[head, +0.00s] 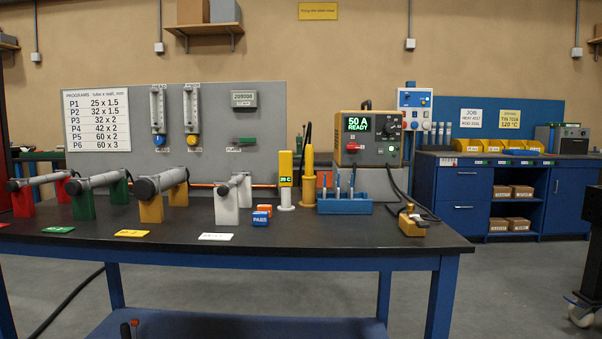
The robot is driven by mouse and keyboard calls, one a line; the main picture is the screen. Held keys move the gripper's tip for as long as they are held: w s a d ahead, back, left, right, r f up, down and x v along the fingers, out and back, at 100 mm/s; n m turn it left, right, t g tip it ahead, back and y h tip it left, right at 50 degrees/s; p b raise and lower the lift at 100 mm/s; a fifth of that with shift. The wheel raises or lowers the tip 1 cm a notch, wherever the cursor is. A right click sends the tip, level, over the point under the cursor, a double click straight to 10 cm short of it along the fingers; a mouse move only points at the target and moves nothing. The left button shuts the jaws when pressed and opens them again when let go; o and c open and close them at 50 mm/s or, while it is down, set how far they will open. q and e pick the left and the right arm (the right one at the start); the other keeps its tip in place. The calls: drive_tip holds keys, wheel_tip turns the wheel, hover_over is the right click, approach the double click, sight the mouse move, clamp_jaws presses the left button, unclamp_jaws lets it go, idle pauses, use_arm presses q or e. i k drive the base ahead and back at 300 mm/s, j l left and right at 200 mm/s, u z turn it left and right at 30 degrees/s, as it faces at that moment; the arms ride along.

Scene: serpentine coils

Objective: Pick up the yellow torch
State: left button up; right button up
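The yellow torch (309,162) stands upright on the dark workbench, right of centre. Its lower part sits in an orange holder (308,191), and a black cable rises behind it. A yellow handheld meter (286,168) with a green display stands on a white base just left of the torch, with a narrow gap between them. Neither of my grippers is in view.
A blue rack (345,205) of small tools and a power unit (368,139) reading "50 A READY" stand right of the torch. Red and blue blocks (261,217) lie front left. Tubes on coloured stands (160,184) fill the left.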

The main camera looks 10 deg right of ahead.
sight(310, 148)
drive_tip(key=i+l+u, duration=0.2)
drive_tip(key=u, duration=0.3)
drive_tip(key=i+l+u, duration=0.2)
drive_tip(key=u, duration=0.25)
drive_tip(key=l, duration=0.1)
